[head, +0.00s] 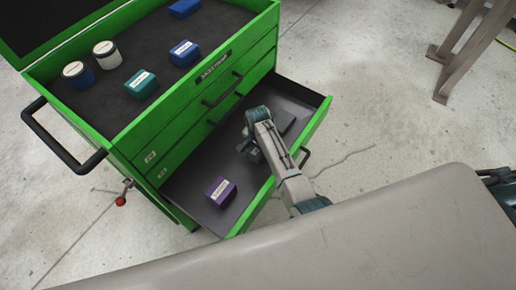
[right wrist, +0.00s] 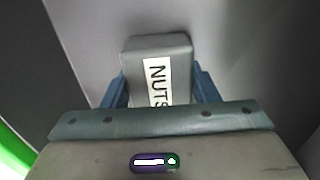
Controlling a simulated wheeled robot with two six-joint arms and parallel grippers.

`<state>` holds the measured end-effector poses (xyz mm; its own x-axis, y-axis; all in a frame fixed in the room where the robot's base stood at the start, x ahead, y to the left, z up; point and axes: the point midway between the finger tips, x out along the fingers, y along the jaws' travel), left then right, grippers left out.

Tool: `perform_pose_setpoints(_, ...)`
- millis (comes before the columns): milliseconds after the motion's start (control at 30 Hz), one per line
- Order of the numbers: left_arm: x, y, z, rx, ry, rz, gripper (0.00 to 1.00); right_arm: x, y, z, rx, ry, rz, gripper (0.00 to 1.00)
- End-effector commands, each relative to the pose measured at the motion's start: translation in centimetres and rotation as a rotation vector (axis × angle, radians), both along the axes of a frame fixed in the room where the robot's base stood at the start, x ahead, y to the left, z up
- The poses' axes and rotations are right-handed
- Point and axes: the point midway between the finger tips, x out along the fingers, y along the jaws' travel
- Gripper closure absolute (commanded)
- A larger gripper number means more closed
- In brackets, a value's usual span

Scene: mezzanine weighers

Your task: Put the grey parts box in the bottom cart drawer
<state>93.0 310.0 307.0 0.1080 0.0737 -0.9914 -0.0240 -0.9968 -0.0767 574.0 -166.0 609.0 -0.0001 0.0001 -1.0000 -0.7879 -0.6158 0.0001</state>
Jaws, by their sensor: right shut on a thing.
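The grey parts box (right wrist: 158,58) carries a white label reading NUTS. In the right wrist view it sits between the two blue fingers of my right gripper (right wrist: 160,92), which is shut on it. In the head view my right gripper (head: 250,150) reaches down into the open bottom drawer (head: 195,172) of the green cart (head: 150,135). My arm largely hides the box there. I cannot tell whether the box touches the drawer floor. My left gripper is not in view.
A purple box (head: 220,191) lies in the near left part of the bottom drawer. The cart's top holds blue boxes, a teal box (head: 141,84) and two round tins (head: 107,54). The drawers above are shut. A grey table leg (head: 465,50) stands at upper right.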

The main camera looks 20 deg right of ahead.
Motion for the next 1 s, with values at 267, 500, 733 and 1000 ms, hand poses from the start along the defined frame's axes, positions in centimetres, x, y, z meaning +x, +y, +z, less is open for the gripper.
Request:
perform_pose_setpoints(267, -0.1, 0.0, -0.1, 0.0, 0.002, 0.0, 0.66, 0.1, 0.0, -0.1, 0.001, -0.001, 0.0, 0.82)
perform_pose_setpoints(500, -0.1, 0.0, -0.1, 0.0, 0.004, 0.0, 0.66, 0.0, 0.0, -0.3, 0.001, 0.001, 0.0, 0.24)
perform_pose_setpoints(733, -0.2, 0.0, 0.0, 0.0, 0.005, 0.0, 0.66, 0.0, 0.0, -0.1, 0.001, -0.001, 0.0, 0.24)
perform_pose_setpoints(1000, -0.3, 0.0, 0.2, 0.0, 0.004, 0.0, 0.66, 0.1, 0.1, 3.8, 0.002, -0.005, -0.001, 0.24)
